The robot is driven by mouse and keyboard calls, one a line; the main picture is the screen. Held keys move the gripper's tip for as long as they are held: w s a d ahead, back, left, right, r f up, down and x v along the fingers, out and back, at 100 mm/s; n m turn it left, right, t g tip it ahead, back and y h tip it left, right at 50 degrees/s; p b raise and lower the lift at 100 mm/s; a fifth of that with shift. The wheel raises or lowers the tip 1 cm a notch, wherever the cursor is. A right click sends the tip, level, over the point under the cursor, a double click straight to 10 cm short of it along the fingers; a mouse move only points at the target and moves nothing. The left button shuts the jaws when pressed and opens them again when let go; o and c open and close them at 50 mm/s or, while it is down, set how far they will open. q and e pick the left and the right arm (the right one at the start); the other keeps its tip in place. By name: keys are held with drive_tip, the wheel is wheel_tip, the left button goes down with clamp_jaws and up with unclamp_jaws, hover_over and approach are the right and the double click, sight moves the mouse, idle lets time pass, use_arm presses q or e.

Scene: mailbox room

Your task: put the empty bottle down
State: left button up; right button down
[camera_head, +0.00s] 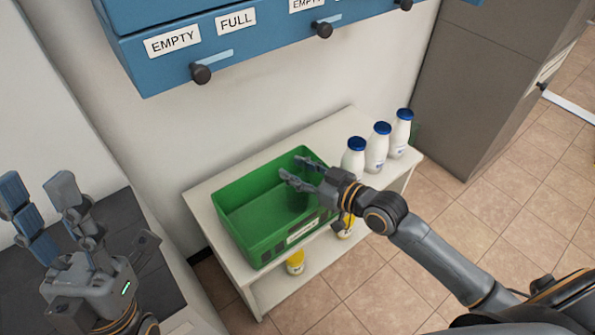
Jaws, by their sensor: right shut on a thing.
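My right gripper (295,170) reaches in from the right over the green crate (240,232). It is shut on a see-through thing, apparently the empty bottle (297,199), which shows only as a darker patch between and below the fingers inside the crate. Its outline is faint, and I cannot tell whether it touches the crate floor. The crate stands on a white shelf table and otherwise looks empty. My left gripper (38,205) is at the far left, fingers up and apart, with nothing between them, away from the crate.
Several white bottles with blue caps (377,148) stand on the white table (335,127) right of the crate. Yellow items (295,262) sit on its lower shelf. Blue mailboxes (215,60) labelled EMPTY and FULL hang above. A grey cabinet (480,90) stands at right.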

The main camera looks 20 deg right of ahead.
idle(0.3)
drive_tip(key=c, duration=1.3)
unclamp_jaws()
drive_tip(key=shift+f, duration=0.15)
drive_tip(key=o, duration=0.5)
